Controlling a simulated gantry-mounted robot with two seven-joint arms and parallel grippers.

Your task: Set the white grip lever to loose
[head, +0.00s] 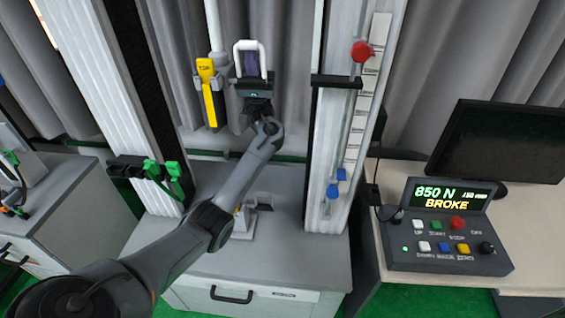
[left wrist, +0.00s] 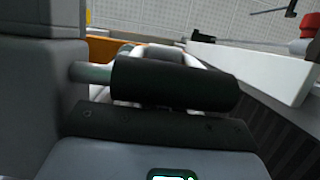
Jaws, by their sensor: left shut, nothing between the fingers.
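A white U-shaped lever (head: 237,58), apparently the white grip lever, stands around a dark purple piece (head: 251,63) at the upper centre of the head view. My left gripper (head: 256,86) is shut and empty, right below and in front of it; whether they touch is hard to tell. In the left wrist view, a black cylinder (left wrist: 175,83) on a grey rod lies across the picture, close in front of the hand. White curved parts (left wrist: 190,55) and an orange part (left wrist: 101,48) show partly behind it. My right gripper is out of view.
A yellow TOP tag (head: 208,92) hangs left of the lever. Two tall columns flank it; the right one carries a rail with a red knob (head: 361,52) and blue clamps (head: 334,190). A control box (head: 445,225) reading 850 N BROKE stands on the right table.

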